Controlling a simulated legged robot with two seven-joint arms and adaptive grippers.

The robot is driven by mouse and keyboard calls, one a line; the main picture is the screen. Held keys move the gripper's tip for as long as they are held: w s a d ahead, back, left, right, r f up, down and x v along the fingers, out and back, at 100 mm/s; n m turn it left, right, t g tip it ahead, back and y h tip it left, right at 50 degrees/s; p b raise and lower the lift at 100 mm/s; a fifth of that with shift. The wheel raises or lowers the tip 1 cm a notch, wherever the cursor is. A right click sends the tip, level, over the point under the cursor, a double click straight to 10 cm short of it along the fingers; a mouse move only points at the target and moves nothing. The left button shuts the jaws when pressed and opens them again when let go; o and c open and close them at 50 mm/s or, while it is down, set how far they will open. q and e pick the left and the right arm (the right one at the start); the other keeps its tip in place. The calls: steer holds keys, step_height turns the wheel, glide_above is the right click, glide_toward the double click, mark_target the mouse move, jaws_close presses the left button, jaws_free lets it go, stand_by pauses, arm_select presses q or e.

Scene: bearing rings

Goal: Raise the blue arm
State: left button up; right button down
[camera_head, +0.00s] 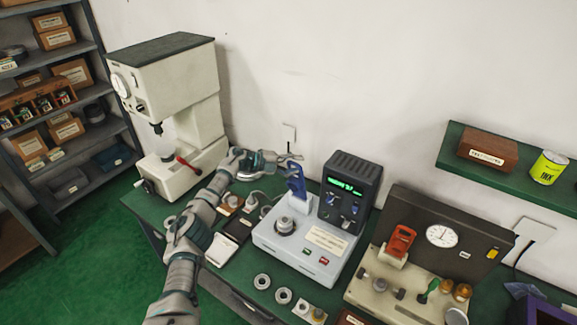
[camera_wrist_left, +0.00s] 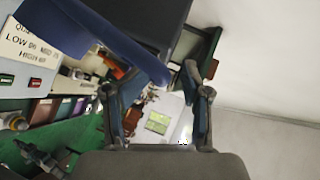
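The blue arm (camera_head: 296,184) stands up on the left side of a light grey machine (camera_head: 268,238) with a dark display box. In the left wrist view the blue arm (camera_wrist_left: 118,45) runs from the upper left, and its end lies close to the space between my fingers. My left gripper (camera_head: 290,157) is open, near the top of the blue arm. In the wrist view my left gripper's fingers (camera_wrist_left: 158,105) stand apart, with nothing clamped between them. Whether a finger touches the blue arm I cannot tell. My right gripper is not in view.
A cream press (camera_head: 185,100) stands left of my left arm. A gauge fixture (camera_head: 440,236) with an orange clamp stands to the right. Several rings (camera_head: 283,295) lie at the table's front. A green wall shelf (camera_head: 515,180) is at right.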

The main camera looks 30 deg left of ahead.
arm_select(q)
steer(key=shift+w+d, duration=0.35)
steer(key=shift+w, duration=0.25)
steer(key=shift+s+a+r, duration=0.15)
steer(key=shift+s+a, duration=0.1)
steer(key=shift+a, duration=0.2)
steer(key=shift+s+a, duration=0.2)
steer(key=shift+a, duration=0.05)
steer(key=v, duration=1.1)
steer(key=shift+a+f, duration=0.25)
steer(key=shift+a, duration=0.15)
steer(key=shift+s+d+r, duration=0.15)
steer(key=shift+s+d, duration=0.05)
steer(key=shift+d, duration=0.15)
